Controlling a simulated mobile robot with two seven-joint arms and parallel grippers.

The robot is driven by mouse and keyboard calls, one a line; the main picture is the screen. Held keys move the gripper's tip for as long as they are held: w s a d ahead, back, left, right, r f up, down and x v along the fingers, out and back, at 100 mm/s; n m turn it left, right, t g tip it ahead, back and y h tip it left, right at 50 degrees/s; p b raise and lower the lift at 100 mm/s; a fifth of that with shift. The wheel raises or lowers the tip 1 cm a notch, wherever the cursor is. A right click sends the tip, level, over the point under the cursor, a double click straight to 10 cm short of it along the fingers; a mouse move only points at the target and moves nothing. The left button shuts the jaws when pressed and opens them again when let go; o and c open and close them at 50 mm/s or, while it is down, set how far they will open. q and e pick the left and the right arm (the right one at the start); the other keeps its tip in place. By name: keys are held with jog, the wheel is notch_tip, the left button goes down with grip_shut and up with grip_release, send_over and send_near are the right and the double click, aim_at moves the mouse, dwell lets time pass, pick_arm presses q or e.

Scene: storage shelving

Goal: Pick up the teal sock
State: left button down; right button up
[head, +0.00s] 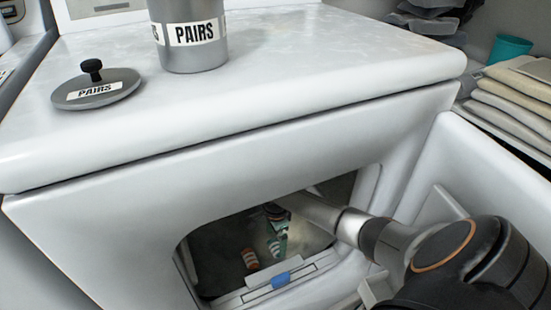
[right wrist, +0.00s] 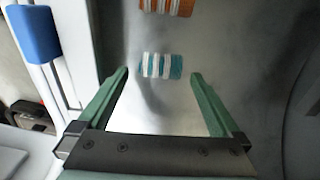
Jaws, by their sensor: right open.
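The teal sock (head: 274,248) is a small rolled bundle with white stripes, lying inside the drum of the white dryer (head: 130,215). In the right wrist view, the teal sock (right wrist: 162,66) shows just beyond and between the fingertips. My right gripper (head: 281,234) reaches in through the dryer opening from the right. In the right wrist view the green fingers of my right gripper (right wrist: 159,75) are spread apart with nothing held. An orange striped sock (head: 250,258) lies beside the teal one; part of this orange sock (right wrist: 167,6) shows at the wrist view's top edge. My left gripper is not in view.
A blue piece (head: 281,280) sits on the lower rim of the opening. The open door (head: 490,175) stands at the right. On top are a grey canister (head: 190,55) labelled PAIRS and its lid (head: 97,89). Folded towels (head: 515,95) lie at the right.

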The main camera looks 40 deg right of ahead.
aim_at(276, 246)
notch_tip(276, 246, down, 3)
jog(key=shift+f+b, duration=0.1)
jog(key=shift+b, duration=0.65)
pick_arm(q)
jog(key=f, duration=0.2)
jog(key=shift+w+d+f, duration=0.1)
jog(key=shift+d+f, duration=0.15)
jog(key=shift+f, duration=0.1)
pick_arm(e)
jog(key=shift+c, duration=1.3)
jog(key=c, duration=0.8)
jog(key=shift+r, duration=0.2)
